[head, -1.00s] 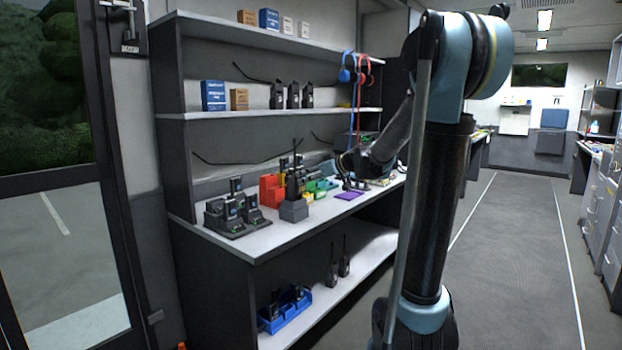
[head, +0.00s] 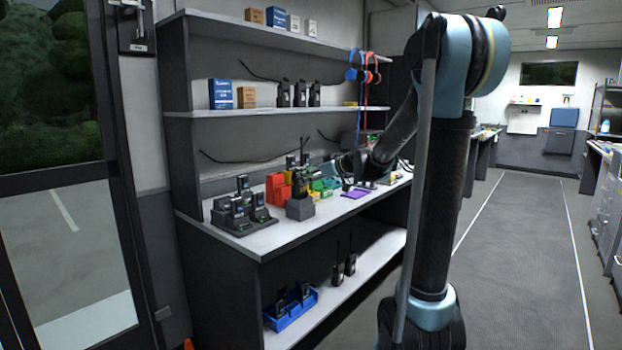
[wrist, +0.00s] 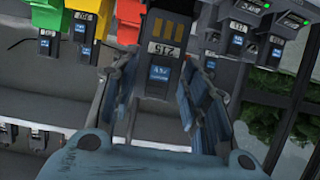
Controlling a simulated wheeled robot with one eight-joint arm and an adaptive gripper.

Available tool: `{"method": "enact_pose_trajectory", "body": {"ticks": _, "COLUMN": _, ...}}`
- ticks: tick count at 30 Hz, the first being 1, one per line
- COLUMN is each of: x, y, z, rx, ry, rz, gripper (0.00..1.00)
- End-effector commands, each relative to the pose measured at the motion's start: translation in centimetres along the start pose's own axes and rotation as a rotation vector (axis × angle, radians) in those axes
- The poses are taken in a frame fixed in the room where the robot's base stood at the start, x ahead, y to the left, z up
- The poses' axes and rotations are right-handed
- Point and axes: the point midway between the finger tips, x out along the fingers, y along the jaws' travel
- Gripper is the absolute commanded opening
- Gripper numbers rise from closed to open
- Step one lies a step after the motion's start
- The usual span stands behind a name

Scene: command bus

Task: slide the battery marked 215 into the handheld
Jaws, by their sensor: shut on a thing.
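The battery marked 215 (wrist: 160,62) is dark, with gold contact strips, a white number label and a small blue label. In the wrist view its number reads upside down. My gripper (wrist: 157,78) has a finger on either side of the battery and is shut on it. In the head view my gripper (head: 347,165) is small, over the bench, and the battery cannot be made out there. A dark handheld with an antenna (head: 302,165) stands upright in a grey stand (head: 300,208), left of my gripper. I cannot clearly pick out the handheld in the wrist view.
Red (wrist: 129,14) and green (wrist: 82,24) bins are at the wrist view's upper left. A charger with lit displays (wrist: 292,20) is at upper right, the same one at the bench's left end (head: 240,222). A purple pad (head: 356,193) lies flat. A shelf (head: 270,112) overhangs the bench.

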Motion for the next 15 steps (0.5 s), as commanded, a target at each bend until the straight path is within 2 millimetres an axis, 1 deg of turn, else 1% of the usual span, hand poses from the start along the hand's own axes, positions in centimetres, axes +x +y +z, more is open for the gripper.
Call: {"method": "enact_pose_trajectory", "body": {"ticks": 15, "x": 0.7, "y": 0.0, "z": 1.8, "rx": 0.000, "ry": 0.000, "rz": 0.000, "gripper": 0.16}}
